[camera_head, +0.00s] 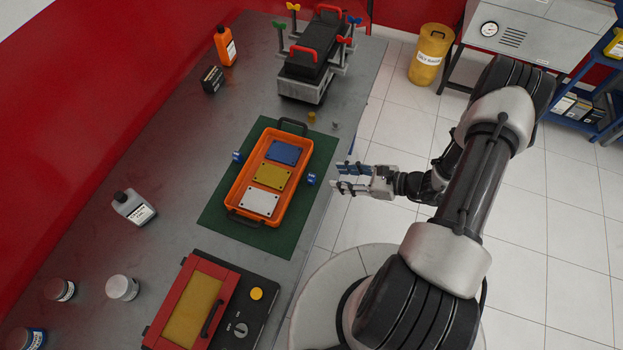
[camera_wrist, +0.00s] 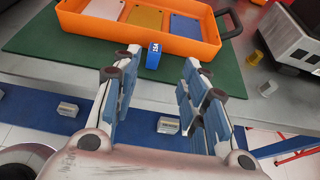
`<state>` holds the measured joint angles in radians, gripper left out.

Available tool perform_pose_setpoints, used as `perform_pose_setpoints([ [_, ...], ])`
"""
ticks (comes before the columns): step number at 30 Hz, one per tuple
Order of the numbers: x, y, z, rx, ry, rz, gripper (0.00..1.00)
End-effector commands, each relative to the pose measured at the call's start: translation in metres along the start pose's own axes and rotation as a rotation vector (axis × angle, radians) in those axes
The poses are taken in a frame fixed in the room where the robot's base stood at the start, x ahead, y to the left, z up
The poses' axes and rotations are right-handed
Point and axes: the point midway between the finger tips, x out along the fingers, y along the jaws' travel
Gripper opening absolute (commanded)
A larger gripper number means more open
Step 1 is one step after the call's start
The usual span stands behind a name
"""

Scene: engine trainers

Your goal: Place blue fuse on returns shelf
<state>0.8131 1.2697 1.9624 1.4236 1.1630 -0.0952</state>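A small blue block with white marking, which looks like the blue fuse (camera_head: 310,179), stands on the green mat beside the right side of the orange tray. It also shows in the wrist view (camera_wrist: 153,57), ahead of and between my fingertips. A similar blue block (camera_head: 237,156) is at the tray's left side. My gripper (camera_head: 345,178) is open and empty, just right of the bench edge; its spread fingers show in the wrist view (camera_wrist: 160,66). I cannot tell which shelf is the returns shelf; a blue shelf (camera_wrist: 30,112) with small blocks lies below the bench.
The orange tray (camera_head: 235,190) holds blue, yellow and white plates on the green mat (camera_head: 214,214). An engine model (camera_head: 312,60) and two small cylinders stand behind it. A red-framed box (camera_head: 180,275) is in front. A blue rack (camera_head: 590,112) is far right.

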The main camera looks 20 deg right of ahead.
Motion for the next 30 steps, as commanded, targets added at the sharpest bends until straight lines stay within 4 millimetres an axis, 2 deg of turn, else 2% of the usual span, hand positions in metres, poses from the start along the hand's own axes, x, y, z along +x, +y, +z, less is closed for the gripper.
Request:
perform_pose_setpoints([
  [3,0.023,0.001,-0.001,-0.002,0.0,0.004,0.4],
  [11,0.042,0.001,0.0,-0.002,-0.001,0.002,0.4],
  [17,0.071,0.009,-0.004,-0.001,0.0,0.005,0.4],
  [21,0.086,0.008,-0.003,-0.003,0.0,0.002,0.4],
  [30,0.09,0.007,-0.002,-0.002,0.0,-0.001,0.39],
])
